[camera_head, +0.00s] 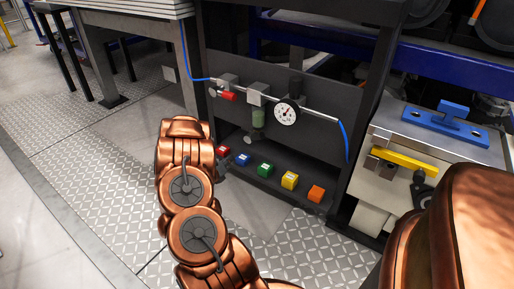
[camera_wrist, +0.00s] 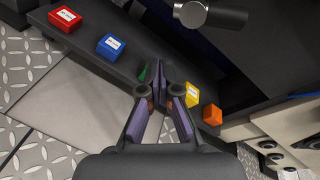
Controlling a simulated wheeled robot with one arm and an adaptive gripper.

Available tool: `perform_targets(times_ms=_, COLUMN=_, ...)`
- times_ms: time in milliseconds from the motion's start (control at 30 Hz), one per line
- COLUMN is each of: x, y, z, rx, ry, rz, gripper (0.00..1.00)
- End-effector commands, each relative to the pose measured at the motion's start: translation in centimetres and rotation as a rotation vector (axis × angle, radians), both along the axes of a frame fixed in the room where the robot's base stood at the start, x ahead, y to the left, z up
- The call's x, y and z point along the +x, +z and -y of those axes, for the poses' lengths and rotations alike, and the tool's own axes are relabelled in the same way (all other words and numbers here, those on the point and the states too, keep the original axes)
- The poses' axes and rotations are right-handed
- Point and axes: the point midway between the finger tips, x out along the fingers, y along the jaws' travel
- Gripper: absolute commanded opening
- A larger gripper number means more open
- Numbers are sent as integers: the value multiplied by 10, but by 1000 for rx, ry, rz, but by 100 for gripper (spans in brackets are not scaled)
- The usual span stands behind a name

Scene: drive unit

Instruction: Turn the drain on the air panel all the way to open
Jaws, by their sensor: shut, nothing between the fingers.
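The air panel (camera_head: 325,142) is a dark upright board in the head view, with a silver pipe, a red-handled valve (camera_head: 228,96), a white dial gauge (camera_head: 286,113) and a green bowl (camera_head: 258,118) hanging below a grey block. The drain is too small to make out; the bowl's lower end is dark. In the wrist view, a dark cylinder with a pale round end (camera_wrist: 190,14) shows at the top; I cannot tell if it is the drain. My gripper (camera_wrist: 160,68) is shut and empty, its tips below and left of that cylinder, apart from it in the picture.
Below the panel, a dark shelf holds red (camera_head: 223,151), blue (camera_head: 243,159), green (camera_head: 265,169), yellow (camera_head: 290,180) and orange (camera_head: 316,193) blocks. My fingers partly cover the green one in the wrist view. A blue hose (camera_head: 345,140) hangs right. A fixture with a yellow bar (camera_head: 404,158) stands farther right.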

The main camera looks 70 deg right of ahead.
Motion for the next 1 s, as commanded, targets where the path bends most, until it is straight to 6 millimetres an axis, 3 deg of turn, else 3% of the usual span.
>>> perform_targets(times_ms=33, x=-21, y=-6, z=7, rx=-38, ry=-52, rz=13, gripper=0)
perform_targets(times_ms=100, x=-44, y=-7, z=14, rx=-93, ry=-109, rz=32, gripper=0)
perform_targets(times_ms=233, x=-71, y=-6, z=21, rx=-161, ry=-173, rz=54, gripper=0)
perform_targets(times_ms=467, x=-81, y=-5, z=32, rx=-188, ry=-193, rz=65, gripper=0)
perform_targets(times_ms=1000, x=-98, y=-11, z=96, rx=-186, ry=-192, rz=64, gripper=0)
